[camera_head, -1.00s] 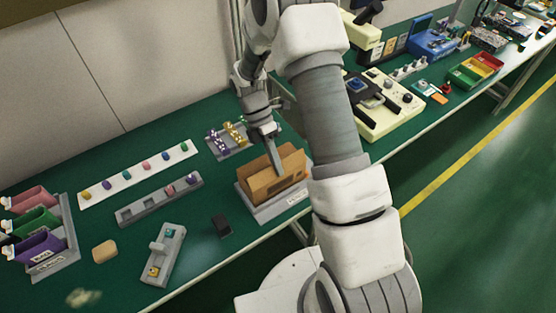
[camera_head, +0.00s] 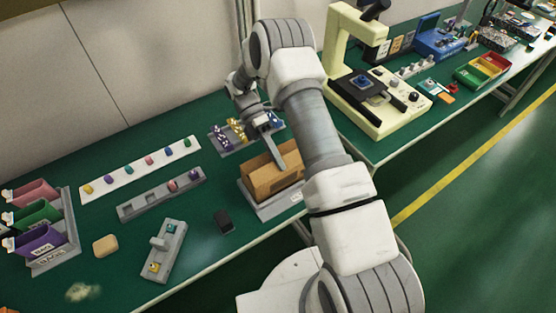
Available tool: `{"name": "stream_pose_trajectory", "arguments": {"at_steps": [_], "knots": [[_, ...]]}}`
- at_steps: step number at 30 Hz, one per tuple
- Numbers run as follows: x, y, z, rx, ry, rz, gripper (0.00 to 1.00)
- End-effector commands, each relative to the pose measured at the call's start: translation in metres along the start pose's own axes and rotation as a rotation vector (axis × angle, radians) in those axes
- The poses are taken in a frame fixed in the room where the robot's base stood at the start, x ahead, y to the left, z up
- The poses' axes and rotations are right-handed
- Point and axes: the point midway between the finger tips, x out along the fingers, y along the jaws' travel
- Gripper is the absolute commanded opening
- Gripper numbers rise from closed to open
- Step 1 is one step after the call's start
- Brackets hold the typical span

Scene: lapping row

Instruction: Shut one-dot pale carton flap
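A brown open-topped carton (camera_head: 264,183) sits on a grey stand (camera_head: 268,207) near the front edge of the green bench. A lighter brown panel stands along its back side. I cannot make out any dots, and I cannot tell which panel is the flap. My gripper (camera_head: 284,157) points down at the carton from behind. Its long grey finger end is over or against the back panel; contact is unclear. I see no thing held in it. The finger gap is not visible, and my arm hides part of the carton's right side.
A grey rack with purple, gold and blue pieces (camera_head: 236,131) stands just behind the carton. A small black block (camera_head: 223,222) lies to its left. A cream microscope-like machine (camera_head: 372,112) stands to the right, beyond my arm.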

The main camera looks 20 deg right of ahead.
Motion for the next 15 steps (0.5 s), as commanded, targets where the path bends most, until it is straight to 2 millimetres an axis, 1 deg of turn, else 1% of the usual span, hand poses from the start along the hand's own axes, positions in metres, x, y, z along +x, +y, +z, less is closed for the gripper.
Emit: {"name": "stream_pose_trajectory", "arguments": {"at_steps": [8,9,13,15], "knots": [[0.0,-0.0001,-0.0001,0.0,0.0,0.0,0.0],[0.0,-0.0001,0.0,0.0,0.0,0.0,0.1],[0.0,-0.0001,0.0,0.0,0.0,0.001,0.34],[0.0,0.0001,0.0,0.0,0.0,0.001,0.34]]}}
